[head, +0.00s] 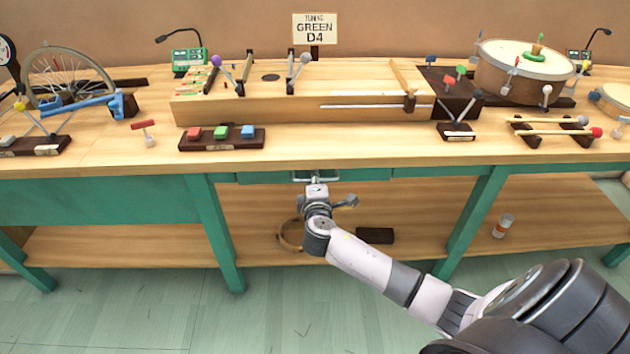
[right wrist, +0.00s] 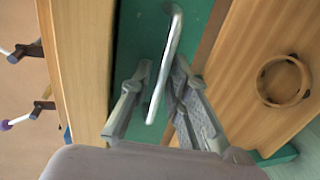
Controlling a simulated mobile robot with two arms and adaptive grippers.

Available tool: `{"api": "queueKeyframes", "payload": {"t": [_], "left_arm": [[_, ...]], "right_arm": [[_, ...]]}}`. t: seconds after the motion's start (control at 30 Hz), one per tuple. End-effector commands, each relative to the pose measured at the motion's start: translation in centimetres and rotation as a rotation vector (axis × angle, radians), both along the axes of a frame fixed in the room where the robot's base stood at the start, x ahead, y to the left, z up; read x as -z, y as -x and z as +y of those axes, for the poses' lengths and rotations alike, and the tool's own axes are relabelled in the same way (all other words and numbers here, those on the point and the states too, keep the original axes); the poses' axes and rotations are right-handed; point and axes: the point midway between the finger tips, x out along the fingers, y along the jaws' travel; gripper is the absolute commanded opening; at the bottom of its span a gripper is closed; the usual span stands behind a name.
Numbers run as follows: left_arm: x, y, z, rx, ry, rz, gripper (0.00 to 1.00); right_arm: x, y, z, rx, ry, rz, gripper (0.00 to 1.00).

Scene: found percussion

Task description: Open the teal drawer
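The teal drawer (head: 265,178) is set under the front edge of the workbench top, and its front looks flush and shut. Its metal handle (head: 311,175) shows just beyond my right gripper (head: 316,186). In the right wrist view, the handle (right wrist: 170,55) is a pale bar on the teal drawer front (right wrist: 138,45). There my right gripper (right wrist: 162,72) is open, with one finger on each side of the bar. A gap shows on the left side; contact on the right side is unclear. My left gripper is out of view.
The wooden bench top (head: 100,150) above holds a block tray (head: 222,138), a long wooden box (head: 300,109) and a drum (head: 524,72). Teal legs (head: 217,235) flank the drawer. The lower shelf holds a wooden ring (head: 287,240), a dark block (head: 375,236) and a jar (head: 503,226).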

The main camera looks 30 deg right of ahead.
Motion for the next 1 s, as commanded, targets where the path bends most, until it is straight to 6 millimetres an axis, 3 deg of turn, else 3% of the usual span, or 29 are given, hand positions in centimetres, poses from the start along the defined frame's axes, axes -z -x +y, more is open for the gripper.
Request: {"api": "queueKeyframes", "payload": {"t": [0.27, 0.5, 1.0], "left_arm": [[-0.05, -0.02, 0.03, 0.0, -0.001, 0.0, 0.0], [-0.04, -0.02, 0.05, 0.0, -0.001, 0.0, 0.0], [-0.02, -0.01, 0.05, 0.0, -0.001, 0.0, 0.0]], "right_arm": [[0.04, -0.08, -0.06, 0.0, 0.0, 0.0, 0.16], [0.06, -0.06, -0.04, 0.0, -0.001, 0.001, 0.0], [0.11, -0.04, -0.01, 0.0, -0.001, 0.002, 0.0]]}}
